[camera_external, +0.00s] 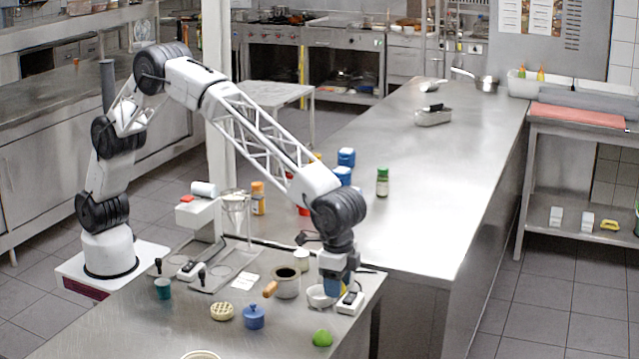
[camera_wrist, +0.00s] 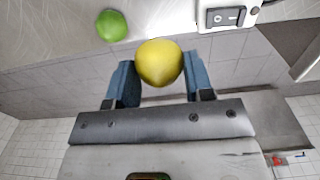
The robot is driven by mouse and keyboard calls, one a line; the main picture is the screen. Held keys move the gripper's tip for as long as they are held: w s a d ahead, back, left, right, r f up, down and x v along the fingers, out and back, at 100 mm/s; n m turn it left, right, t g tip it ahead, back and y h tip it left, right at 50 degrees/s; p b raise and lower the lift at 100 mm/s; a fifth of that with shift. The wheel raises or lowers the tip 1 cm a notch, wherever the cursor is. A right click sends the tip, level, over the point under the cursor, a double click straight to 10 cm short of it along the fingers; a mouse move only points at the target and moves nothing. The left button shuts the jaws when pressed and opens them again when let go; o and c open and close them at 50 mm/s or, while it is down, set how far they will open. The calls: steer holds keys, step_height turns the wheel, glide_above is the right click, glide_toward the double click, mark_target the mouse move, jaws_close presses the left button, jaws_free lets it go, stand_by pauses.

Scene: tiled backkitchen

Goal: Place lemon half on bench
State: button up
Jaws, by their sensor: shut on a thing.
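The yellow lemon half (camera_wrist: 159,62) is between the two blue-grey fingers of my gripper (camera_wrist: 158,85) in the wrist view, which are shut on it. Its rounded side faces the camera, so a cut face cannot be seen. In the external view my gripper (camera_external: 339,288) points down near the right end of the near steel bench (camera_external: 120,328), beside a white bowl and a small scale. The lemon half is mostly hidden there by the fingers, and I cannot tell its exact height over the bench.
A green lime (camera_external: 322,338) lies on the bench in front of my gripper. A white scale (camera_external: 350,302), a white bowl (camera_external: 319,297), a wooden-handled pot (camera_external: 287,283), a blue lidded pot (camera_external: 254,317) and a waffle-like round (camera_external: 222,312) stand close by. The bench's front-left area is clear.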

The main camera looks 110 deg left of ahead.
glide_above(337, 326)
steer(key=shift+f, duration=2.1)
steer(key=shift+f, duration=2.5)
steer(key=shift+f, duration=0.15)
steer(key=o, duration=0.9)
steer(key=shift+r, duration=6.15)
steer(key=shift+s, duration=0.1)
